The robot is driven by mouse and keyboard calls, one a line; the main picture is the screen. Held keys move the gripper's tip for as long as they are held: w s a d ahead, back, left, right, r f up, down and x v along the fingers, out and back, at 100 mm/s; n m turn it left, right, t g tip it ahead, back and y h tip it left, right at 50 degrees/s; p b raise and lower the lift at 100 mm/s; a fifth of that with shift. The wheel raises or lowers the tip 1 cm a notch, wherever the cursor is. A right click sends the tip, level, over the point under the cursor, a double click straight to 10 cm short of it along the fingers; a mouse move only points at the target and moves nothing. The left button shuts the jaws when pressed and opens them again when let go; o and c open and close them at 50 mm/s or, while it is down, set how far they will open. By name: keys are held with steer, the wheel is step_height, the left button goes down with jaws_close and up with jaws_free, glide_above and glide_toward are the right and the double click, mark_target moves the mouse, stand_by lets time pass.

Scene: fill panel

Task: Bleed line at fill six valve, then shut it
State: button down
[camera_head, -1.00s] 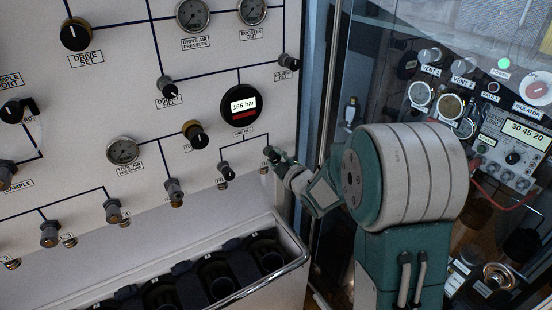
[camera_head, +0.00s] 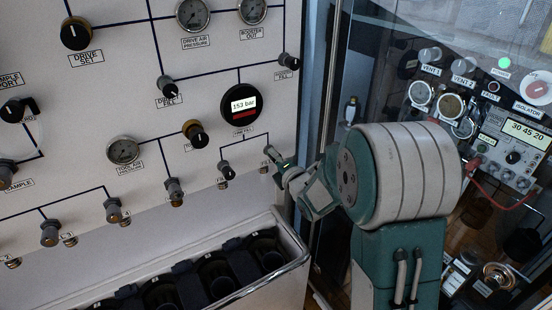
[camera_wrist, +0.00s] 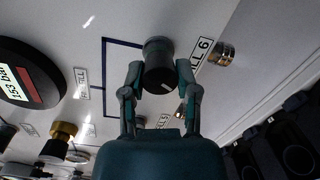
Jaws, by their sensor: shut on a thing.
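The fill six valve is a dark ribbed knob (camera_wrist: 160,72) on a grey stem, beside a label ending in "L 6" (camera_wrist: 200,52) in the wrist view. My gripper (camera_wrist: 160,82) has its two fingers on either side of this knob and is shut on it. In the head view my gripper (camera_head: 279,166) reaches the panel at the lower right, largely covering the knob. The digital line gauge (camera_head: 241,105) reads 153 bar; it also shows in the wrist view (camera_wrist: 28,75).
Another fill valve (camera_head: 226,171) sits just left of my gripper. A metal-railed bin of dark round wells (camera_head: 292,247) stands below the panel. A glass pane and a box of dials and switches (camera_head: 510,140) are at the right.

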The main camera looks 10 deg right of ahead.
steer(key=n, duration=0.3)
steer(key=f+n, duration=0.1)
steer(key=n, duration=0.2)
steer(key=shift+s, duration=0.1)
steer(key=n, duration=0.6)
steer(key=shift+d, duration=0.1)
stand_by(0.5)
steer(key=shift+c, duration=1.8)
jaws_free()
steer(key=shift+r+t, duration=0.15)
steer(key=shift+t, duration=0.15)
steer(key=v, duration=1.1)
steer(key=shift+s+d, duration=0.15)
steer(key=shift+s, duration=0.2)
